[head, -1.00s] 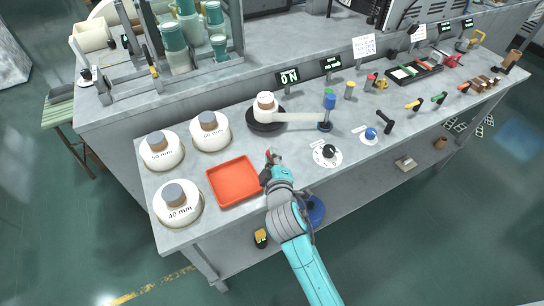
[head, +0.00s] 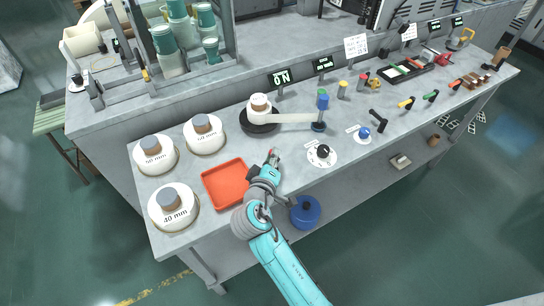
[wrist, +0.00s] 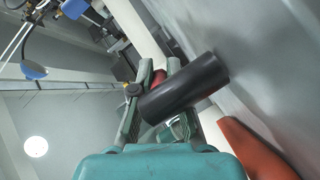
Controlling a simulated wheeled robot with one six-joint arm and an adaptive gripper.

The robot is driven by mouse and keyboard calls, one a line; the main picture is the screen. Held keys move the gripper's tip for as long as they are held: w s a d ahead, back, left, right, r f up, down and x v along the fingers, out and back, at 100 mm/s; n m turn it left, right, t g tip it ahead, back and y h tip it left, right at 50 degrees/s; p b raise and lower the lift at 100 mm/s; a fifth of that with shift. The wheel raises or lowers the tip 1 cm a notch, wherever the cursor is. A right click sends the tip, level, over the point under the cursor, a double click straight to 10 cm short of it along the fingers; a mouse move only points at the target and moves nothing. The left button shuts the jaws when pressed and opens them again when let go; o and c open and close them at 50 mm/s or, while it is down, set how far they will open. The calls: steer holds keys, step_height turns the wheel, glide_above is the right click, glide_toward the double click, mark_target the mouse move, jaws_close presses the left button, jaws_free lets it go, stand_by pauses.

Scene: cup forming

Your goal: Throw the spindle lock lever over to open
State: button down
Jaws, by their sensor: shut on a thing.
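My gripper (head: 268,168) is at the front of the bench, just right of the orange tray. In the wrist view my gripper (wrist: 165,100) is shut on a thick black cylindrical grip, which I take for the spindle lock lever (wrist: 190,88). The grip lies slantwise across the fingers, its broad end toward the tray. In the head view the dark end of the lever (head: 253,171) shows beside the fingers, at the tray's right edge. A small red part shows at the fingertips. The lever's base is hidden by my gripper, so its exact position cannot be told.
The orange tray (head: 229,183) is close on the left, with white weights beyond it. A black dial (head: 323,153) and a blue knob (head: 364,134) are on the right. A blue bucket (head: 306,211) sits below.

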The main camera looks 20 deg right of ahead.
steer(key=c, duration=1.2)
jaws_free()
steer(key=shift+o, duration=0.2)
steer(key=shift+a, duration=0.1)
steer(key=v, duration=1.2)
